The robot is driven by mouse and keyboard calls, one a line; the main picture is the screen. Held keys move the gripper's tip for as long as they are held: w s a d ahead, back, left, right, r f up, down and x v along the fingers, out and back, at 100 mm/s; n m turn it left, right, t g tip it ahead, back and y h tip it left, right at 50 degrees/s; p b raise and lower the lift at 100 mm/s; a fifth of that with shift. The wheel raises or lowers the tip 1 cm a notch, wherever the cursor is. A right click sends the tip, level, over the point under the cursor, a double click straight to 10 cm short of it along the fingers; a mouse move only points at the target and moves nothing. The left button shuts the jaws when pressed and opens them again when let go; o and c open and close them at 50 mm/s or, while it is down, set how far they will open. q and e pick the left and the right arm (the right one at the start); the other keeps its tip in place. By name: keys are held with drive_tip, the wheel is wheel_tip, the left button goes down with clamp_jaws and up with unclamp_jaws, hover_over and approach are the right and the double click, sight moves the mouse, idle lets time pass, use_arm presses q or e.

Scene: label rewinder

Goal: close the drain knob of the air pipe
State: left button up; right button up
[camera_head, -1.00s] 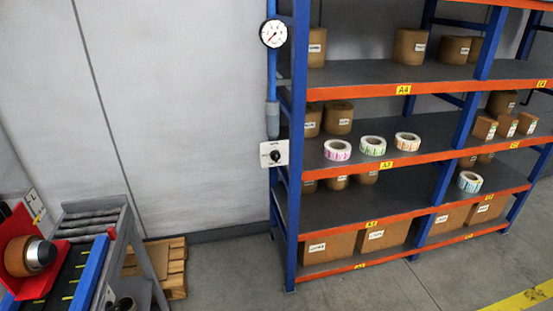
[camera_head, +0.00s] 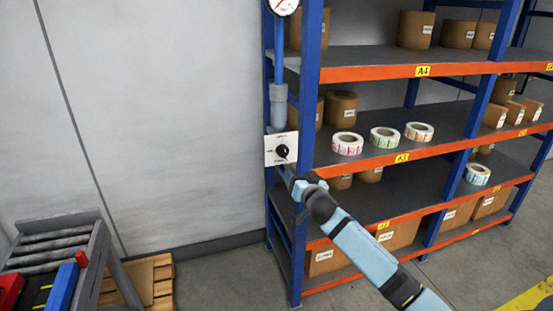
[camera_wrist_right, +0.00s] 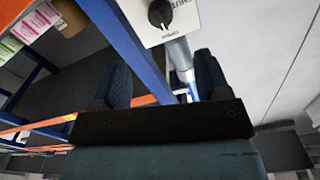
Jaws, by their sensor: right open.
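The drain knob (camera_head: 282,151) is black and round on a white square plate (camera_head: 271,143) fixed to the blue air pipe (camera_head: 278,67). A small pointer shows, but its exact setting is hard to read. In the right wrist view the knob (camera_wrist_right: 160,13) is at the top, above the fingers, with a pale pipe (camera_wrist_right: 180,52) below its plate. My right gripper (camera_head: 288,176) is just below the plate, beside the rack post. In its wrist view the two dark fingers (camera_wrist_right: 162,78) are apart, with no object gripped and the knob beyond their tips. My left gripper is out of view.
The blue rack post (camera_head: 308,100) stands close right of the knob. Orange-edged shelves hold boxes and label rolls (camera_head: 384,137). A pressure gauge (camera_head: 284,4) sits above. A roller stand (camera_head: 52,250) and a pallet (camera_head: 150,281) are lower left. The grey wall left is clear.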

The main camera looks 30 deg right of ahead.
sight(285, 155)
drive_tip(key=x, duration=1.3)
drive_tip(key=shift+w+r, duration=0.15)
drive_tip(key=shift+r, duration=0.05)
drive_tip(key=c, duration=0.9)
